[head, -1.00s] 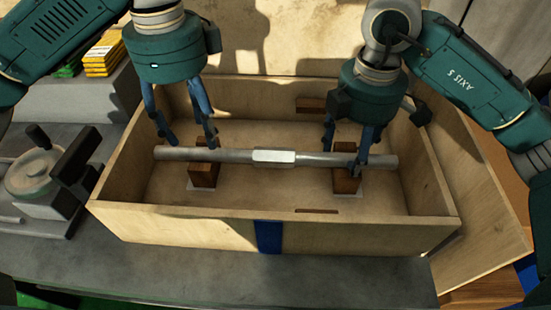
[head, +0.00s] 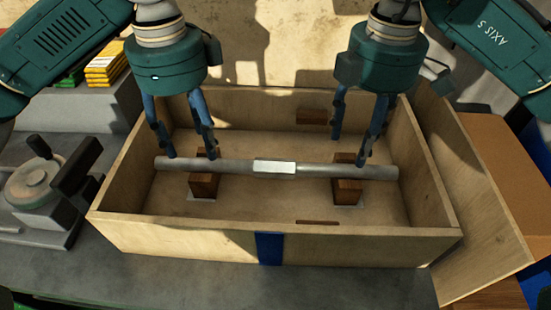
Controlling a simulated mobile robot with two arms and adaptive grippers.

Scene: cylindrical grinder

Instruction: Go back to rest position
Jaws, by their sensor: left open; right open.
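Both my grippers hang over an open wooden box. My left gripper (head: 192,156) is open and empty, its fingertips near the left part of a grey metal shaft (head: 228,166). My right gripper (head: 348,163) is open and empty, its fingertips near the right part of the shaft. I cannot tell exactly how far the fingertips are from the shaft. The shaft lies level across two brown wooden blocks, a left block (head: 203,186) and a right block (head: 347,191), inside the box (head: 180,238).
A machine part with a round top and dark handle (head: 35,185) stands left of the box on the grey table (head: 200,280). Yellow boxes (head: 105,68) sit on a ledge at upper left. A wooden lid panel (head: 475,190) leans along the box's right side.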

